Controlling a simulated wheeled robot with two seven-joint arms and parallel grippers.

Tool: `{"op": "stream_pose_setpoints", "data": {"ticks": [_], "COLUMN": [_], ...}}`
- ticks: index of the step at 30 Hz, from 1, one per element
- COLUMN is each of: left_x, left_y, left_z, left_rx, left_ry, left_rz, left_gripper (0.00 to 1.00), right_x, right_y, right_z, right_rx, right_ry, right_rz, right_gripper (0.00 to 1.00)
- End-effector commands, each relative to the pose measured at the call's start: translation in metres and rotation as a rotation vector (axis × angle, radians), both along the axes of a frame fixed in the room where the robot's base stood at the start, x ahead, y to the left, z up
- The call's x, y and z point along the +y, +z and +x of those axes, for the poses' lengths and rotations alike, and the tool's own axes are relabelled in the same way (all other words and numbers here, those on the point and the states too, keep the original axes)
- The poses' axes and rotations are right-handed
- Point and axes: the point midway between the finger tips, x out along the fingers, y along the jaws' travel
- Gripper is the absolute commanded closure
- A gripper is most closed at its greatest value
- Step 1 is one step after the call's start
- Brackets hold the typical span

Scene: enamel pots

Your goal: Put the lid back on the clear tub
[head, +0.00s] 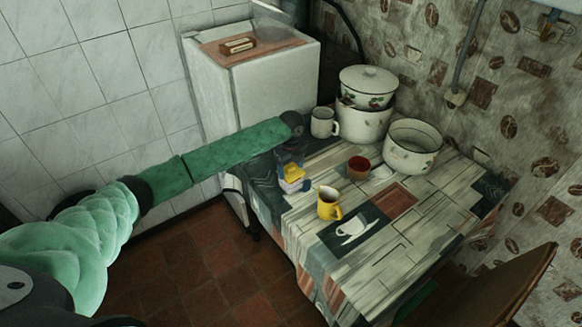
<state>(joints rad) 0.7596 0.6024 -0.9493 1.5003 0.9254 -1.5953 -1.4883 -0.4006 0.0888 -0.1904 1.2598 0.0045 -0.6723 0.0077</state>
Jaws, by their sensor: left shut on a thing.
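My left arm reaches across from the left to the table's far left corner, and my left gripper (290,162) points down there. It is shut on a small yellow piece (293,172) that looks like the lid. A small pale, pinkish thing (296,186) shows directly below the yellow piece; it may be the clear tub. At this size I cannot tell whether the two touch. My right gripper is out of view; a bit of green arm shows at the table's lower right edge.
On the table (385,255) stand a yellow mug (329,204), a red-brown cup (359,168), a white mug (323,123), an open enamel pot (412,147) and stacked pots (366,88). A white fridge (255,90) stands behind. The table's front is clear.

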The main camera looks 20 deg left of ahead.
Motion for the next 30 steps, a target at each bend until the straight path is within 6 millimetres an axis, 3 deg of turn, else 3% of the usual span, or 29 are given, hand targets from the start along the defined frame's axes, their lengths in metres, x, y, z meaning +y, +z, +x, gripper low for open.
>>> {"op": "stream_pose_setpoints", "data": {"ticks": [30], "left_x": [0.0001], "left_y": [-0.0003], "left_z": [0.0001], "left_rx": [0.000], "left_ry": [0.000], "left_rz": [0.000], "left_gripper": [0.52], "right_x": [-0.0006], "right_y": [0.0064], "right_z": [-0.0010], "right_rx": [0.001], "right_ry": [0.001], "right_rz": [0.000], "right_gripper": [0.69]}}
